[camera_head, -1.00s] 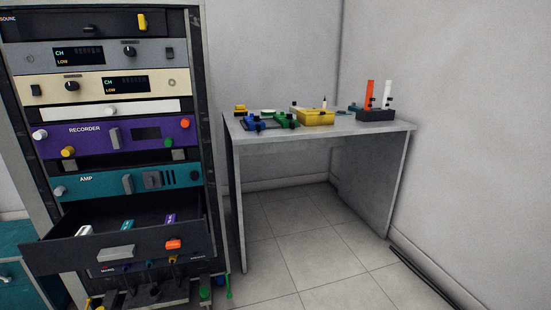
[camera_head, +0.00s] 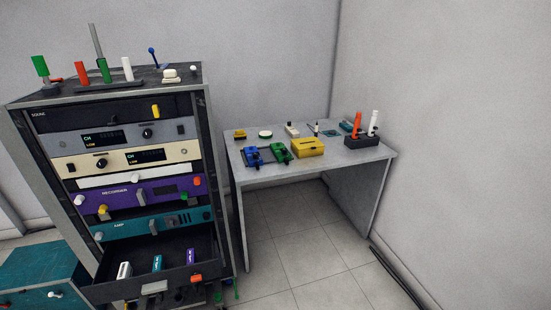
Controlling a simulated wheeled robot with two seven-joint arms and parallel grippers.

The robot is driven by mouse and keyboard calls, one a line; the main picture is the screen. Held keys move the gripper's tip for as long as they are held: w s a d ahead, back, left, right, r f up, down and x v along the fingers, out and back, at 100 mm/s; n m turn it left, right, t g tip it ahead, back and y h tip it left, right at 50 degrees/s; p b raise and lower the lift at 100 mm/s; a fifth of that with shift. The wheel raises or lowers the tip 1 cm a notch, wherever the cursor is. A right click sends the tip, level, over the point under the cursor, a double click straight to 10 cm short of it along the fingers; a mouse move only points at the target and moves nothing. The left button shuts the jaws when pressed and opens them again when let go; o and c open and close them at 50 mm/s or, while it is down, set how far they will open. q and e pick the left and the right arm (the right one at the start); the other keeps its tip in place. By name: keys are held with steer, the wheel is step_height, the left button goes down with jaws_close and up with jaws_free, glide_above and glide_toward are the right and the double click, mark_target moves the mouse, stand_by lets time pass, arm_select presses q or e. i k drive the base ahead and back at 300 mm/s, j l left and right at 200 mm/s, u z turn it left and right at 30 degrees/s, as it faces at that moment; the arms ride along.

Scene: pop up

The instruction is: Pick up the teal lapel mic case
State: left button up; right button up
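Two small teal things could be the lapel mic case, and I cannot tell which from here. One teal item (camera_head: 346,126) lies at the back of the grey table, partly behind the dark block with an orange and a white stick. The other teal item (camera_head: 157,263) stands in the open bottom drawer (camera_head: 207,269) of the rack, between a white item (camera_head: 124,270) and a purple item (camera_head: 190,257). Neither of my grippers is in view.
The equipment rack (camera_head: 125,107) fills the left, with several upright sticks on top. The grey table (camera_head: 243,172) holds a blue device (camera_head: 252,156), a green device (camera_head: 278,152), a yellow box (camera_head: 308,147) and the dark block (camera_head: 361,142). Floor before the table is clear.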

mark_target(160, 263)
steer(key=j+u, duration=0.1)
steer(key=u, duration=0.65)
steer(key=j+u, duration=0.15)
steer(key=u, duration=0.2)
